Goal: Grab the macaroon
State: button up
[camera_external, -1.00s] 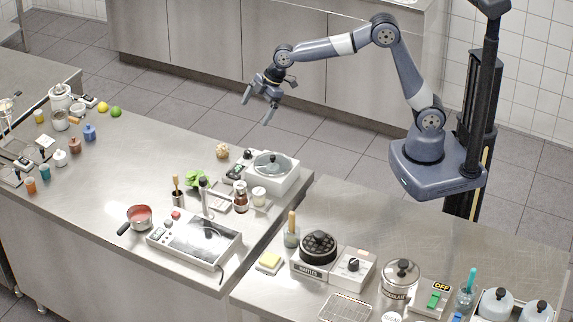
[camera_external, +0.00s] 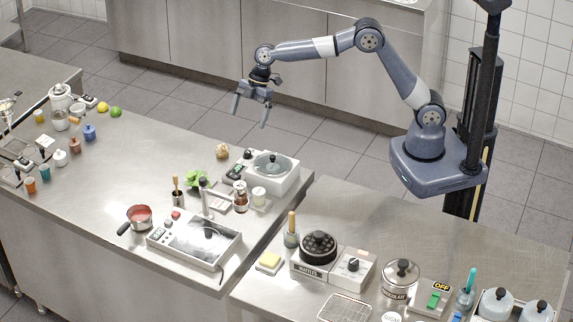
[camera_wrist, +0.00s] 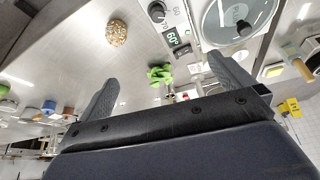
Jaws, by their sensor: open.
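The macaroon (camera_external: 222,151) is a small round, tan, rough-textured lump on the steel counter, near its far edge and left of the white machine. It also shows in the wrist view (camera_wrist: 117,32), at the upper left, beyond the tip of the left finger. My gripper (camera_external: 251,114) is open and empty. It hangs in the air above and beyond the counter's far edge, with its fingers pointing down, apart from the macaroon. Both fingers of my gripper (camera_wrist: 162,70) show spread apart in the wrist view.
A white machine with a round grey lid (camera_external: 272,165) stands right of the macaroon. Green leaves (camera_external: 195,179) lie nearer the front. A lemon (camera_external: 102,106) and a lime (camera_external: 116,112) sit far left. The counter left of the macaroon is clear.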

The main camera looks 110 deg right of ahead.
jog(key=shift+c, duration=0.6)
jog(key=c, duration=0.6)
jog(key=shift+c, duration=0.2)
jog(key=w+d+f+m+t+h+b, duration=0.1)
jog(key=d+f+m+t+h, duration=0.25)
jog(key=d, duration=0.65)
jog(key=w+d+f+m+t+h+b, duration=0.1)
jog(key=d+f+m+t+h, duration=0.3)
jog(key=d, duration=0.6)
jog(key=n+t+y, duration=0.1)
jog(key=n+y, duration=0.2)
jog(key=y, duration=0.6)
send_near(226, 148)
jog(key=shift+d+f+p+x, duration=0.2)
jog(key=shift+d+p+x, duration=0.05)
jog(key=shift+x, duration=1.4)
jog(key=shift+d+f+p+x, duration=0.2)
jog(key=shift+d+p+x, duration=0.1)
jog(key=shift+x, duration=1.3)
jog(key=shift+d+f+p+x, duration=0.15)
jog(key=shift+f+p+x, duration=0.1)
jog(key=shift+x, duration=1.4)
